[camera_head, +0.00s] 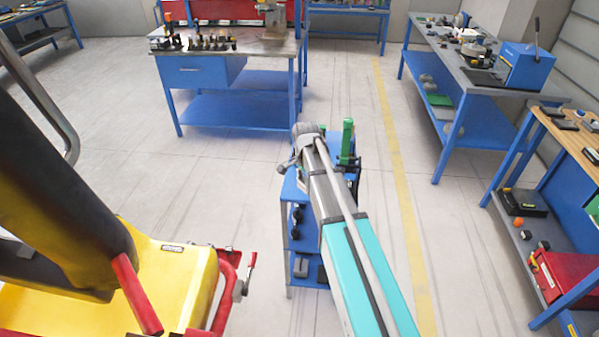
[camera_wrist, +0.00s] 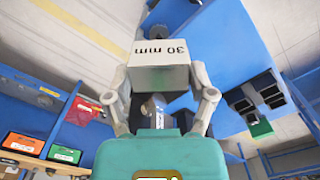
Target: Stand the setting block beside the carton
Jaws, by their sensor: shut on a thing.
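The setting block (camera_wrist: 160,77) is a pale grey block with "30 mm" printed on its upper face. It shows in the wrist view between the two grey fingers of my gripper (camera_wrist: 160,90), which is shut on it. In the head view, my arm reaches over a small blue stand (camera_head: 291,215); my own links hide most of its top, and I cannot make out the block there. I cannot pick out the carton in either view.
A green-topped upright item (camera_head: 347,138) stands close right of my arm. A workbench with a blue drawer (camera_head: 198,72) is behind. Blue benches (camera_head: 455,135) line the right. Open floor (camera_head: 235,180) lies left of the stand. Black pieces (camera_wrist: 268,88) show in the wrist view.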

